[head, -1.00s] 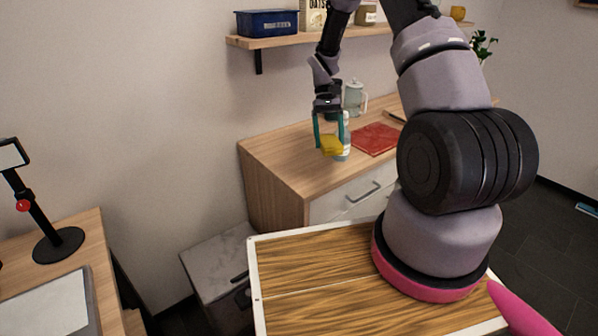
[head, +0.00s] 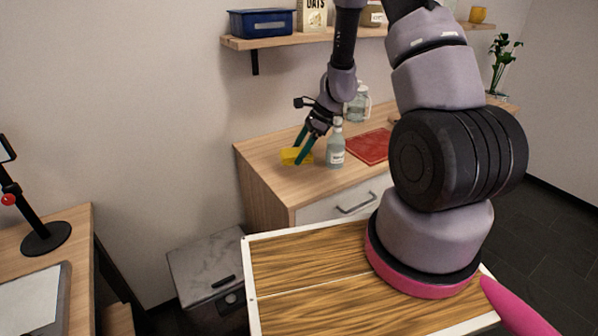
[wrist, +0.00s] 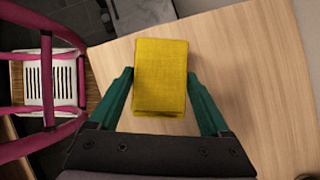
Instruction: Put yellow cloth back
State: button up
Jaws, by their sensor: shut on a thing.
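The yellow cloth (head: 290,156) is a small folded block at the left part of the wooden counter top (head: 262,150). My gripper (head: 303,146) is around it, with its green fingers pointing down and to the left. In the wrist view the cloth (wrist: 161,75) sits between the two green fingertips (wrist: 160,88), over the counter top. My gripper is shut on the cloth. Whether the cloth touches the counter or hangs just above it, I cannot tell.
A clear bottle (head: 336,147) stands just right of my gripper. A red board (head: 369,146) and a glass jug (head: 358,104) are farther right. A shelf (head: 240,43) with a blue bin (head: 261,22) hangs above. The counter's left end is clear.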

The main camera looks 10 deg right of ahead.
aim_at(293, 178)
notch_tip(293, 178, down, 6)
jog(key=shift+f, duration=0.25)
jog(key=o, duration=1.1)
jog(key=shift+f, duration=0.1)
jog(key=shift+o, duration=0.2)
jog(key=v, duration=1.2)
jog(key=s+a+r+n+t+h, duration=0.1)
jog(key=s+r+n, duration=0.2)
jog(key=r, duration=0.7)
jog(key=s+a+r+n+t, duration=0.1)
jog(key=s+r+n, duration=0.25)
jog(key=r, duration=0.75)
jog(key=s+r+n+t+h, duration=0.3)
jog(key=s+r+n, duration=0.5)
jog(key=s+r, duration=0.6)
jog(key=shift+s+d+t, duration=0.45)
jog(key=shift+s+t, duration=0.25)
jog(key=shift+t, duration=0.2)
